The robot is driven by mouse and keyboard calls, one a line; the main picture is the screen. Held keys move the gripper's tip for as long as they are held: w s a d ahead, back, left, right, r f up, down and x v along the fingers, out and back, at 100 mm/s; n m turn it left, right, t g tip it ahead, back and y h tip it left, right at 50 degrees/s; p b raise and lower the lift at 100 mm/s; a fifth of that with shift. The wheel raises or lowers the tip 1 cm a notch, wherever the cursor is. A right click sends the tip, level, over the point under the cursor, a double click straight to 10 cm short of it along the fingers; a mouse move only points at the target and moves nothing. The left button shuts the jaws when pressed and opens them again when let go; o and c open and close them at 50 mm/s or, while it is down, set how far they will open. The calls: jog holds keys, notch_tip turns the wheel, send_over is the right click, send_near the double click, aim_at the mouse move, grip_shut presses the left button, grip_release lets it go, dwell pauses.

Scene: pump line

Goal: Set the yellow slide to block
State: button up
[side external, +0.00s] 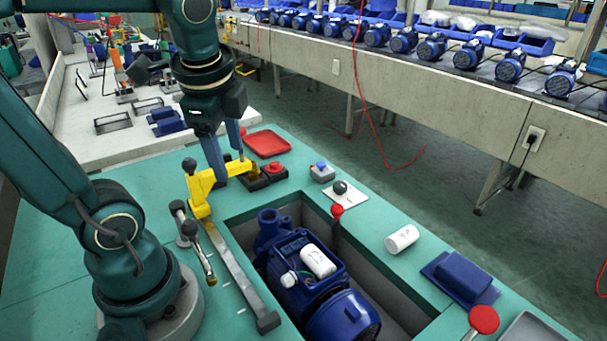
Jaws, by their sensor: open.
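The yellow slide (201,191) is a bracket at the far end of a grey metal rail (240,275), which runs along the left edge of the pit in the teal bench. A yellow arm of the slide reaches right, toward a dark box with a red button (275,168). My gripper (229,165) points down at this arm with its fingers apart. One finger overlaps the yellow arm in the picture. I cannot tell whether it touches, and the fingertips are partly hidden. No block label is legible.
A blue pump (343,316) sits in the pit. A red-knobbed lever (337,211) stands at the pit's far edge. A lever with a brass tip (211,281) stands left of the rail. A red tray (267,144), a white cylinder (402,239) and a blue block (460,277) lie around the bench.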

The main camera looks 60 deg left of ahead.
aim_at(188, 159)
jog(key=a+f+g, duration=0.1)
jog(key=a, duration=0.3)
jog(key=s+a+g, duration=0.1)
jog(key=a+g, duration=0.1)
jog(key=a, duration=0.2)
jog(key=s+a+f+g, duration=0.1)
jog(key=a+g, duration=0.1)
jog(key=a, duration=0.2)
jog(key=shift+a+f, duration=0.1)
jog(key=shift+f, duration=0.25)
jog(key=shift+x, duration=2.5)
grip_shut()
jog(key=shift+r, duration=0.1)
